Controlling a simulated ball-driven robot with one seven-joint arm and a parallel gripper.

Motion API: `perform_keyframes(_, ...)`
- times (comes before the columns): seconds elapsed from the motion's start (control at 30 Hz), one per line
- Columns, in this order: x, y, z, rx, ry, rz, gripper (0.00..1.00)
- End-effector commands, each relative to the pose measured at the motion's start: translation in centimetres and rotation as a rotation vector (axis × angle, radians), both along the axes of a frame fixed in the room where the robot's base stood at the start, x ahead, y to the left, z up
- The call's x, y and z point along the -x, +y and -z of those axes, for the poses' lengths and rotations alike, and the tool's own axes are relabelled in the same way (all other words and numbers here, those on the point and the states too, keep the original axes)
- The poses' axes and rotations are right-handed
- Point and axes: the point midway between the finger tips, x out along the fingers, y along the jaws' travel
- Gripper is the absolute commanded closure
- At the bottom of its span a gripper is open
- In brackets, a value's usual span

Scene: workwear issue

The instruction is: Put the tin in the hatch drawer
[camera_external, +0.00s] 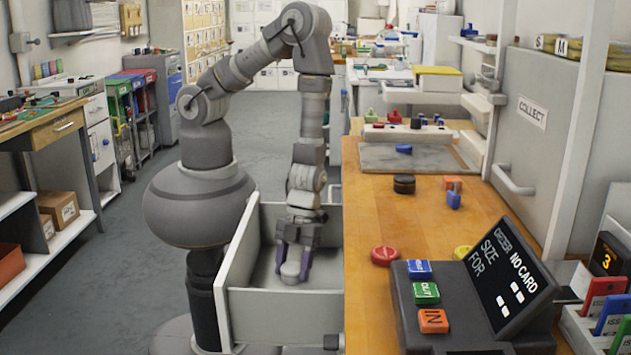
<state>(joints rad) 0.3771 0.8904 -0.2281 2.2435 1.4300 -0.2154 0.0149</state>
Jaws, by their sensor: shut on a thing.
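My gripper (293,260) points down inside the open hatch drawer (285,303), below the drawer's rim. Its fingers are shut on a small pale grey round tin (290,273). The tin is low in the drawer, at or just above its floor; I cannot tell whether it touches. The drawer is a pale grey open-topped box, pulled out on the left side of the wooden counter. The fingers cover part of the tin.
The wooden counter (425,227) stands right of the drawer. On it are a red disc (384,255), a dark round container (404,184), a blue piece (453,200) and a dark console (470,315) with coloured buttons.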

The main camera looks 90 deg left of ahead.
Motion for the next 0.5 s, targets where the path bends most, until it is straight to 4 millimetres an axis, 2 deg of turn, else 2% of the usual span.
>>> perform_keyframes(0.27, -0.01, 0.00, 0.12, 0.000, 0.000, -0.001, 0.75)
perform_keyframes(0.3, -0.01, 0.00, 0.12, 0.000, 0.000, -0.001, 0.40)
perform_keyframes(0.4, -0.01, 0.00, 0.05, 0.000, 0.000, -0.001, 0.19)
perform_keyframes(0.5, -0.01, 0.00, 0.05, 0.000, 0.000, -0.001, 0.19)
